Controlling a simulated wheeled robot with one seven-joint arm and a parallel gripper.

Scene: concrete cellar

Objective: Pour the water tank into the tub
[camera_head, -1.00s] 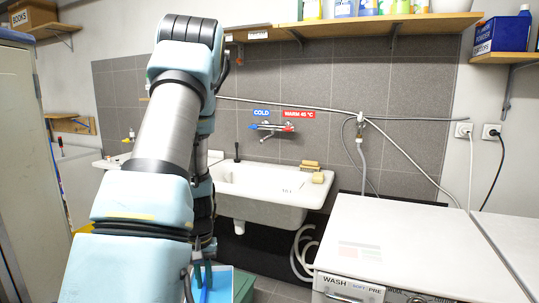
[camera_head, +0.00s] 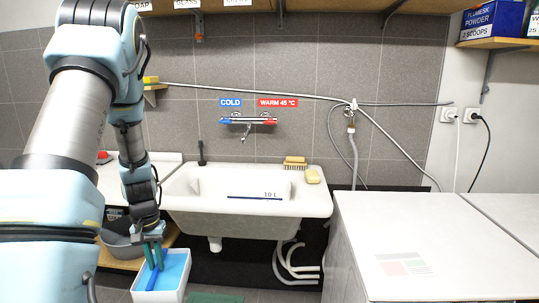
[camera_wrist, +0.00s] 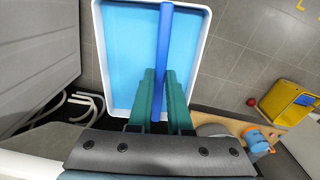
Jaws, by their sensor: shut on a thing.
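The water tank (camera_head: 139,297) is a white open box with a blue inside and a blue bar across it. It hangs at the lower left of the head view, in front of and below the tub. My gripper (camera_head: 153,257) is shut on the blue bar (camera_wrist: 165,30) with its green fingers (camera_wrist: 164,98). In the wrist view the tank (camera_wrist: 204,30) looks level, and I cannot tell how much water is in it. The tub (camera_head: 318,205) is a white wall sink with a dark line marked 10 L inside, right of and above the tank.
A mixer tap (camera_head: 246,121) is above the tub. A brush (camera_head: 296,162) and sponge (camera_head: 313,177) sit on its right rim. A white-topped washing machine (camera_head: 430,235) stands to the right. A grey bowl (camera_head: 122,240) is behind the tank. White hoses (camera_head: 293,263) hang under the tub.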

